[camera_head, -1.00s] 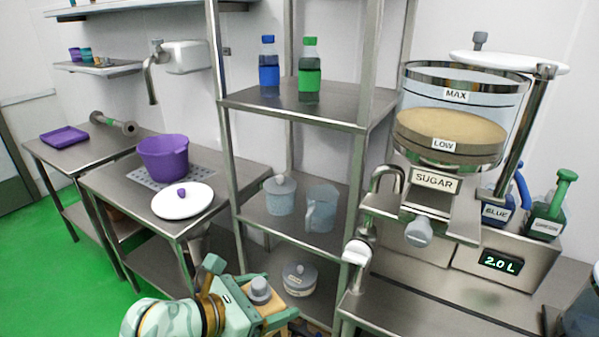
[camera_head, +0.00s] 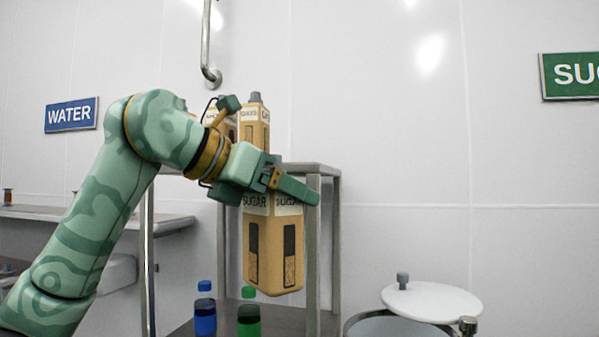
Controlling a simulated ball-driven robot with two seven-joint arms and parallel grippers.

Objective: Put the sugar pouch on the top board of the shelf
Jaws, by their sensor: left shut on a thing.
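My left gripper (camera_head: 280,183) is shut on the sugar pouch (camera_head: 272,255), a tan pack with dark panels and a SUGAR label. The pouch hangs upright below the jaws; its upper end is hidden by the gripper. The metal shelf is behind it, with its top board (camera_head: 322,169) at about gripper height. The pouch's body appears below the board's level, in front of the shelf; I cannot tell the exact gap. My right gripper is out of view.
Tan packs (camera_head: 255,122) show above the top board, partly hidden by my gripper. A blue bottle (camera_head: 205,312) and a green bottle (camera_head: 249,318) stand on the lower board. A white round lid (camera_head: 440,302) is at lower right.

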